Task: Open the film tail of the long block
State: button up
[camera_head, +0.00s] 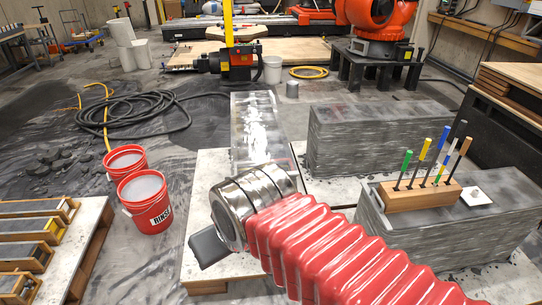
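A long block (257,115) stands in the middle on a pale board, its top glossy and streaked as if under clear film. Its near end is partly hidden behind my arm's metal wrist, and no separate film tail can be made out. My gripper (208,248) shows only as a dark grey part at the left of the wrist, low over the near part of the board. Its fingers cannot be made out, and nothing is seen held in it.
A grey layered block (375,138) stands right of the long block. A nearer block (440,235) carries a wooden rack (415,196) of colour-handled tools and a white piece (476,195). Two red buckets (147,215) stand left of the board. A black hose (150,115) lies behind.

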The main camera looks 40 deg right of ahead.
aim_at(293, 173)
jog(key=z, duration=0.25)
jog(key=i, duration=1.1)
jog(key=z, duration=0.25)
